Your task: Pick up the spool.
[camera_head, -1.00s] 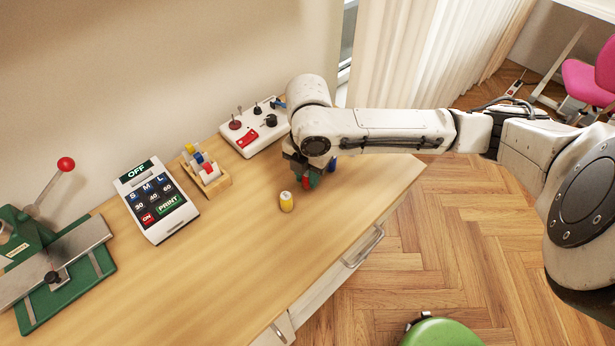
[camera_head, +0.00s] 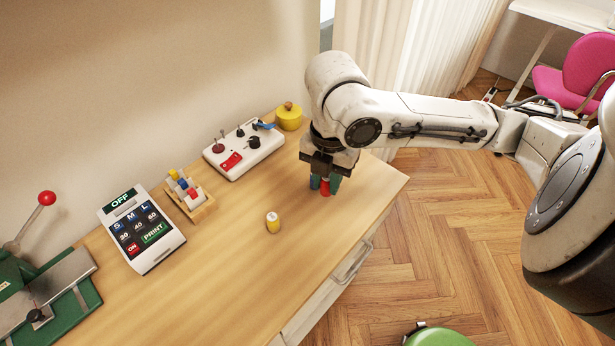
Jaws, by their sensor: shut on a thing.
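My gripper (camera_head: 325,184) is low over the right part of the wooden table, pointing down. Its fingers have dark green-blue tips. It is shut on a red spool (camera_head: 325,189), which shows between the tips. I cannot tell whether the spool touches the table or hangs just above it. A small yellow spool (camera_head: 273,223) stands upright on the table, to the left of my gripper and nearer the front edge, apart from it. The blue spool cannot be told apart now; the gripper may hide it.
A white control box (camera_head: 244,150) with knobs and a yellow round pot (camera_head: 289,117) stand at the back. A wooden rack (camera_head: 203,211) and a white keypad (camera_head: 141,228) are further left, with a green press (camera_head: 75,310) beyond. The table front is clear.

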